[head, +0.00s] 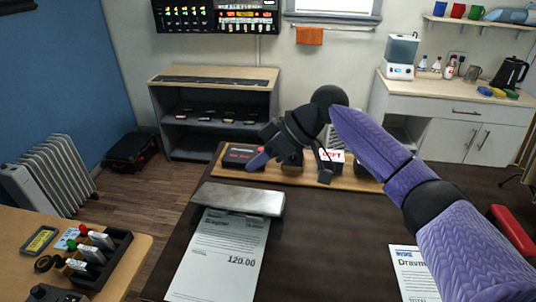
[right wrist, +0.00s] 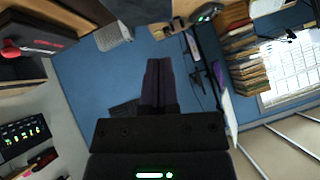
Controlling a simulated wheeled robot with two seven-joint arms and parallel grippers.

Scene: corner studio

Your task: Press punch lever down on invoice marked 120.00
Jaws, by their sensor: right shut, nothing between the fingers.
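The invoice marked 120.00 (head: 215,262) lies on the dark table, its top edge under the hole punch. The punch's wide grey metal lever (head: 238,198) lies across that top edge; I cannot tell exactly how far down it is. My right gripper (head: 258,160) reaches in from the right, shut and empty, its purple fingertips just beyond the lever in the picture and apart from it. In the right wrist view its shut fingers (right wrist: 158,85) point away with nothing between them; neither punch nor invoice shows clearly there. My left gripper is not in view.
A second invoice (head: 413,272) lies at the right, partly behind my right arm. A red object (head: 512,231) lies at the right edge.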

